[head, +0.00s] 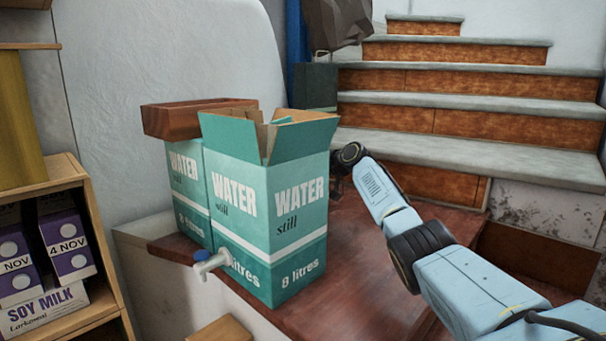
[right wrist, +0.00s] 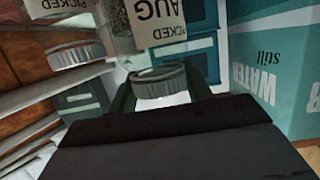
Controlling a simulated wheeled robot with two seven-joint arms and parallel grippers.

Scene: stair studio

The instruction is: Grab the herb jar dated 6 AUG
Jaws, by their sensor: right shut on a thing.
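My right gripper (right wrist: 163,92) is shut on a herb jar (right wrist: 160,76), its fingers on either side of the grey lid. The jar appears upside down in the right wrist view. Its label (right wrist: 165,22) shows "PICKED" and "AUG"; the day number is out of frame. A second jar with a grey lid (right wrist: 75,55) and a "PICKED" label stands apart to the left; its date is not visible. In the head view my right gripper (head: 338,186) is partly hidden behind the water carton, which also hides the jars. My left gripper is not in view.
An open teal water carton (head: 268,215) stands on the brown wooden surface (head: 365,285), close to my right gripper. Another carton (head: 187,190) with a wooden tray (head: 175,122) on top is beside it. Stairs (head: 460,130) rise behind. Soy milk cartons (head: 62,245) sit in a shelf at left.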

